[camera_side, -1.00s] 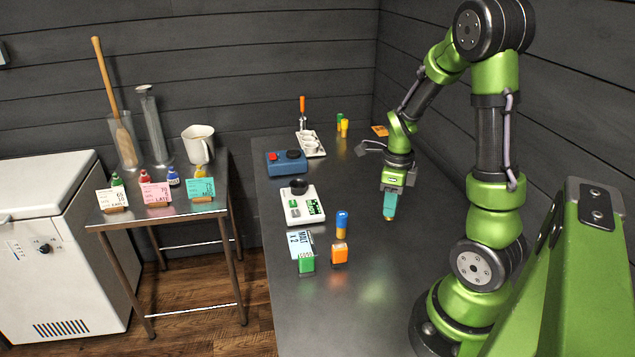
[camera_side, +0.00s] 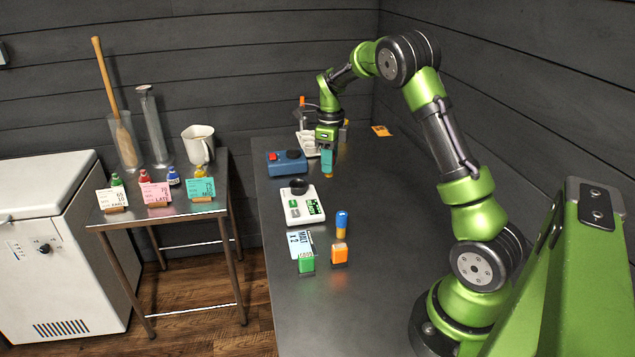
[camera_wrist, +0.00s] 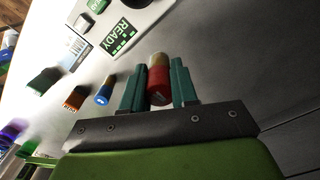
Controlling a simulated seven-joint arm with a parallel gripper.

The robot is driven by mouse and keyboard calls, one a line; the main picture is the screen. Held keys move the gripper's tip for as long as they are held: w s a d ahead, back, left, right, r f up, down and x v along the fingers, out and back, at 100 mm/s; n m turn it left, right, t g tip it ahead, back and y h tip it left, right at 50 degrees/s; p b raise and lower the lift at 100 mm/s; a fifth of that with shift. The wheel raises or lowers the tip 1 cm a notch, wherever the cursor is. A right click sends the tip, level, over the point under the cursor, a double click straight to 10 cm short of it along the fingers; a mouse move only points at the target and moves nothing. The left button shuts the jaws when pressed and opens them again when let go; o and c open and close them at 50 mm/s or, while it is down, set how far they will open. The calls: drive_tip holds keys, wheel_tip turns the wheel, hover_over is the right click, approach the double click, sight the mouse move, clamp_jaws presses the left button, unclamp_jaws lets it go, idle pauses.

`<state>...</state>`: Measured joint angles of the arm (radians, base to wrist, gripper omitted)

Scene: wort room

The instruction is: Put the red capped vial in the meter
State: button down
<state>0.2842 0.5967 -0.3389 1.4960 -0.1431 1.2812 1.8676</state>
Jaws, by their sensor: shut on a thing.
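My gripper (camera_side: 328,164) is shut on the red capped vial, above the table just right of the blue box. In the wrist view the vial's red cap (camera_wrist: 158,80) shows between the two teal fingers (camera_wrist: 158,90), with a tan body beyond it. In the side view only its tan lower tip (camera_side: 328,176) shows below the fingers. A white device (camera_side: 303,205) with a lit green display and a dark round part on top, apparently the meter, stands nearer the camera and left of my gripper. Its display reads READY (camera_wrist: 124,36) in the wrist view. The vial is apart from it.
A blue box (camera_side: 287,162) with a red button stands close left of my gripper. A white tray (camera_side: 307,145) is behind it. The table's right front is clear.

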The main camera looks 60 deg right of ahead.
drive_tip(key=w+a+r, duration=0.1)
drive_tip(key=w+r, duration=0.1)
drive_tip(key=w, duration=0.3)
hover_over(301, 201)
drive_tip(key=w+d, duration=0.3)
drive_tip(key=shift+m, duration=0.3)
wheel_tip(301, 201, down, 7)
drive_tip(key=shift+d+r, duration=0.1)
drive_tip(key=shift+d, duration=0.05)
